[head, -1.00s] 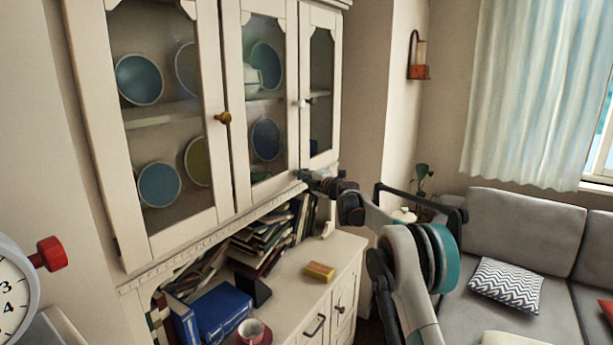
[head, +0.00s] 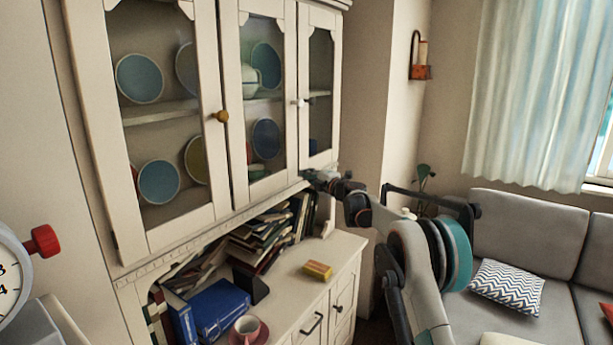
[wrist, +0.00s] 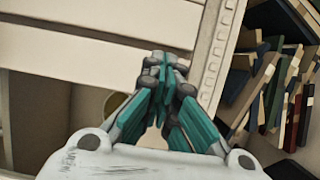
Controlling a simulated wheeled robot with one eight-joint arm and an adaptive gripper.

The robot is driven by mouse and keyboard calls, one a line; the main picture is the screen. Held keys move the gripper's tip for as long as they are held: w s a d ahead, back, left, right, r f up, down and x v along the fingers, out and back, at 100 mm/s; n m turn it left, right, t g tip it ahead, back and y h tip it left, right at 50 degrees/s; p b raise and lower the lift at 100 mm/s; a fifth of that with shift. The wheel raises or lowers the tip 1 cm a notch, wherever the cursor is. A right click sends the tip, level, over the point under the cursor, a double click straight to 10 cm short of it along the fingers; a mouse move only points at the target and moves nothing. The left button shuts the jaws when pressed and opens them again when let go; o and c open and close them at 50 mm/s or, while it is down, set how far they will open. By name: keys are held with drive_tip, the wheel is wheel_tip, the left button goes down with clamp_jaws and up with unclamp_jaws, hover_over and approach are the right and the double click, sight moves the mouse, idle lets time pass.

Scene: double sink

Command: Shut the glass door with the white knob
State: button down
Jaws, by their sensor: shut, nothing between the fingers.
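The white knob (head: 299,103) is on the seam between the middle glass door (head: 226,100) and the right glass door (head: 335,90) of a cream cabinet. I cannot tell for certain which of the two doors carries it. Any gap at this door is too small to make out. My gripper (head: 308,175) is low at the bottom edge of these doors, below the knob. In the wrist view my gripper (wrist: 165,62) is shut and empty, its fingertips close to cream cabinet woodwork (wrist: 90,62). I cannot tell whether they touch it.
The left glass door (head: 213,170) has a brass knob (head: 221,116). Below, books (head: 255,238), a blue box (head: 218,308), a cup (head: 247,327) and a yellow block (head: 318,270) are on the counter (head: 290,283). A grey sofa (head: 520,235) stands at right.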

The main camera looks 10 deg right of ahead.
drive_tip(key=s+d+p, duration=0.1)
drive_tip(key=s+d, duration=0.5)
drive_tip(key=d, duration=0.2)
drive_tip(key=s+d+r+m+t+h+b, duration=0.3)
drive_tip(key=s+r+m+h, duration=0.45)
drive_tip(key=r, duration=0.65)
drive_tip(key=s+d+r+m+g+h, duration=0.15)
drive_tip(key=s+m, duration=0.25)
drive_tip(key=s, duration=0.4)
drive_tip(key=s+d+m+h, duration=0.3)
drive_tip(key=s+m, duration=0.2)
drive_tip(key=s, duration=0.2)
drive_tip(key=s+a+f+m+g+y+b, duration=0.1)
drive_tip(key=s+a+f+m+g, duration=0.1)
drive_tip(key=s+f, duration=0.7)
drive_tip(key=s+a+f+m+g+y+b, duration=0.1)
drive_tip(key=s+a+f+m+g+b, duration=0.1)
drive_tip(key=s+f, duration=0.8)
drive_tip(key=s+a+f+m+g+y+b, duration=0.1)
drive_tip(key=s+a+f+m+g, duration=0.2)
drive_tip(key=s, duration=2)
wheel_tip(320, 180, down, 6)
drive_tip(key=a+g, duration=0.1)
drive_tip(key=g, duration=0.2)
drive_tip(key=shift+s+a+f, duration=0.2)
drive_tip(key=shift+s, duration=0.1)
